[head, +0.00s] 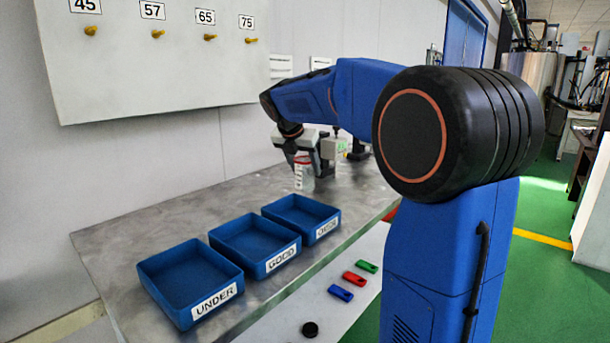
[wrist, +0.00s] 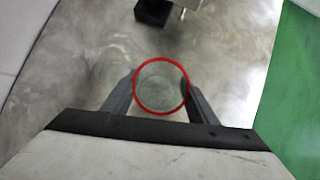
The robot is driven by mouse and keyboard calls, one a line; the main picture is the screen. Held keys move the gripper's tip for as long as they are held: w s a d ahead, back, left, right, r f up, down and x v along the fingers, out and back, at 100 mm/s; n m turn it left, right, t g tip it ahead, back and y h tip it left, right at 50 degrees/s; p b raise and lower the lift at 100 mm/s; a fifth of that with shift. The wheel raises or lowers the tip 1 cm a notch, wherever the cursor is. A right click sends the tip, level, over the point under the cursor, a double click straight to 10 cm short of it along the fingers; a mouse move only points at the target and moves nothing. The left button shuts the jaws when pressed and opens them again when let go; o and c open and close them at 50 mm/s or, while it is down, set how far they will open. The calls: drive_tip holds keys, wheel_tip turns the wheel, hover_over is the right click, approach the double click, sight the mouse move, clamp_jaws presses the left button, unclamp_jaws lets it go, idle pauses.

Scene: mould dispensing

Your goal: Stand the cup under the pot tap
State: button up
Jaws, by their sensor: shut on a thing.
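The cup (wrist: 160,87) has a red rim and shows from above in the wrist view, between my two fingers. It looks empty inside. In the head view the pale cup (head: 299,180) stands upright at the far part of the grey bench. My gripper (head: 303,164) is shut on it. I cannot tell whether its base touches the bench. A pale unit with a small green display (head: 336,146) is just behind my gripper, partly hidden. In the wrist view a dark block (wrist: 152,13) and a small metal spout-like part (wrist: 183,12) lie beyond the cup; the pot itself is not clear.
Blue trays stand nearer on the bench (head: 120,216): UNDER (head: 215,308), GOOD (head: 273,265) and one with an unclear label (head: 318,235). Blue (head: 340,292), red (head: 354,279) and green (head: 366,266) pieces and a black disc (head: 310,329) lie on a pale front strip.

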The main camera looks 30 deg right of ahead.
drive_tip(key=shift+f, duration=1.25)
drive_tip(key=o, duration=1)
drive_tip(key=shift+f, duration=0.1)
